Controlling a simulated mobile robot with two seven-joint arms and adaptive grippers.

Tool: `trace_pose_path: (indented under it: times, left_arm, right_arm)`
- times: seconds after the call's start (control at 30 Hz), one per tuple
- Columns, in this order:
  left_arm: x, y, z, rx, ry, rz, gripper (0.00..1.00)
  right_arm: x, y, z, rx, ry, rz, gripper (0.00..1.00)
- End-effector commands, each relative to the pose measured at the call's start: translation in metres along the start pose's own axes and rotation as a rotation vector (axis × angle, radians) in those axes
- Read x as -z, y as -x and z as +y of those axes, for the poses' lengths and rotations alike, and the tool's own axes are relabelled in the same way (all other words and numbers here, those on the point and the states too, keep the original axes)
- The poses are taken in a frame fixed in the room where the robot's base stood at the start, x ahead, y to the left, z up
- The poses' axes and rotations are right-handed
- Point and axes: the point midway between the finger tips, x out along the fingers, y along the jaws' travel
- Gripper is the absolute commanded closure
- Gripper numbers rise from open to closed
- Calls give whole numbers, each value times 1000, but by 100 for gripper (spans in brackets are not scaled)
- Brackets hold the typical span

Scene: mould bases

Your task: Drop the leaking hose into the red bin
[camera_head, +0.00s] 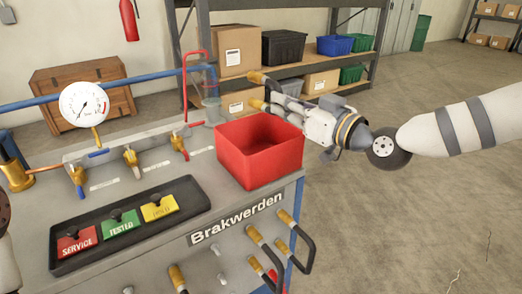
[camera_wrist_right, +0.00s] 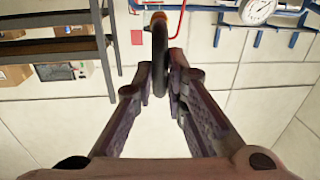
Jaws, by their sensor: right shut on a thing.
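The red bin (camera_head: 258,160) stands on the far right corner of the grey bench, its visible inside bare. My right gripper (camera_head: 283,106) is up and right of the bin's far rim, shut on a dark hose with orange end fittings (camera_head: 257,77). In the right wrist view the gripper (camera_wrist_right: 161,80) pinches the black hose (camera_wrist_right: 160,60) between its fingertips, an orange fitting at its end. The hose is apart from the bench. No leak is visible on it. Only a bit of my left arm shows at the left edge; its gripper is out of view.
A black tray with SERVICE, TESTED and yellow tags (camera_head: 160,208) lies on the bench. Brass valves (camera_head: 132,160) and a gauge (camera_head: 84,104) stand behind. Other hoses (camera_head: 300,240) hang on the bench's front. A shelf rack (camera_head: 285,70) stands behind; floor at right is free.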

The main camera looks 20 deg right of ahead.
Motion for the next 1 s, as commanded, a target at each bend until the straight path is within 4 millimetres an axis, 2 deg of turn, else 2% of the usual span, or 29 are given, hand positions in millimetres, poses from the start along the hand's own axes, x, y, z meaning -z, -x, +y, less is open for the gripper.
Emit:
trace_pose_path:
  times: [0.03, 0.2, 0.5, 0.53, 0.6, 0.63, 0.9, 1.0]
  left_arm:
    - [-4, -5, 0, 1, 0, -19, 60]
    - [-10, -11, 0, 2, 0, -41, 60]
    - [-9, -11, 0, 1, 0, -39, 60]
    - [-9, -11, 0, 1, 0, -39, 60]
    - [-9, -11, 0, 2, 0, -39, 60]
    - [-9, -11, 0, 1, 0, -39, 60]
    - [-9, -11, 0, 2, 0, -39, 60]
    - [-9, -11, 0, 2, 0, -39, 60]
  right_arm:
    - [-12, -1, 1, 0, -4, -5, 100]
    - [-27, -1, 1, -1, -3, -2, 100]
    - [-26, 0, 0, 0, 2, 6, 100]
    - [-26, 0, 0, 0, 2, 6, 83]
    - [-26, 0, 0, 0, 2, 6, 67]
    - [-26, 0, 0, 0, 2, 5, 64]
    - [-27, 0, 0, 0, 1, 2, 64]
    - [-26, 10, 1, -1, 1, 3, 64]
